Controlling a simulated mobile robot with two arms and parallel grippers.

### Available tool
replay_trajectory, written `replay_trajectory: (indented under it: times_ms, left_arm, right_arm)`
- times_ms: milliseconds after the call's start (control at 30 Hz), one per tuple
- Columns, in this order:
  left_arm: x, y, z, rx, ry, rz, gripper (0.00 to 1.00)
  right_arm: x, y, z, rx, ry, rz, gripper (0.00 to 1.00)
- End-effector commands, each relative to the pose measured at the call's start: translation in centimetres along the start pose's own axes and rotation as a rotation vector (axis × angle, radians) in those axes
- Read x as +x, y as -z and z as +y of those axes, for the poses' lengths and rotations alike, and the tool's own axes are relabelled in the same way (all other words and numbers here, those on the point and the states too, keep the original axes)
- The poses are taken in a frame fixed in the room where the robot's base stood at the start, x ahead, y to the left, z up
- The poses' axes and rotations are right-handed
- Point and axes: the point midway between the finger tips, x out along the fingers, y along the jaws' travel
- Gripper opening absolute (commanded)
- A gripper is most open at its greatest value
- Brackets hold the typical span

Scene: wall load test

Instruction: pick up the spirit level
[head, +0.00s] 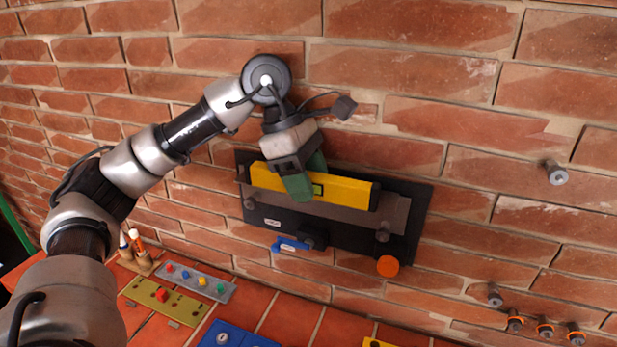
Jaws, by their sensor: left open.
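The spirit level (345,190) is a long yellow bar with dark ends and a greenish vial near its middle. It rests along a grey ledge on a black panel on the brick wall, tilted down to the right in the picture. My left gripper (308,182) is at the level, left of its middle. Its green fingers are open, one in front of the bar and the other behind or above it. The front finger hides part of the bar. I cannot tell whether the fingers touch it. My right gripper is not in view.
The black panel (407,250) also carries a blue-handled item (290,244) and an orange round knob (388,266) at its lower edge. Metal pegs (556,173) stick out of the wall at right. Below, plates with coloured pieces (165,300) lie on the tiled surface.

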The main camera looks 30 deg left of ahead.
Motion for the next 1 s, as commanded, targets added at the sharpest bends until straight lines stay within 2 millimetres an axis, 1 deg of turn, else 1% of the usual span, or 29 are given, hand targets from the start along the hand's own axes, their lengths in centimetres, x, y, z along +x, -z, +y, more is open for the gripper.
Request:
replay_trajectory:
  times_ms: [200,233,500,600,867,1000]
  left_arm:
    - [0.19,0.01,0.00,0.001,0.000,0.000,0.55]
    - [0.19,0.01,0.00,0.001,0.000,0.000,0.54]
    - [0.16,-0.01,0.00,0.001,0.000,-0.001,0.12]
    - [0.15,-0.01,0.00,0.001,0.000,-0.001,0.00]
    - [0.04,-0.07,0.01,0.001,-0.001,-0.002,0.00]
    - [-0.56,-0.36,0.02,0.003,-0.002,-0.002,0.00]
  right_arm:
    - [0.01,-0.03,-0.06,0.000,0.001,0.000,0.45]
    - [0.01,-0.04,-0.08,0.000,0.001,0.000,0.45]
    - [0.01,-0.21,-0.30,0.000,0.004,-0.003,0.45]
    - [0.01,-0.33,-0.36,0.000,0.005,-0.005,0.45]
    - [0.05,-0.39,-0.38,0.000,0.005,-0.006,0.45]
    - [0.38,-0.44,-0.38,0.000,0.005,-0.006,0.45]
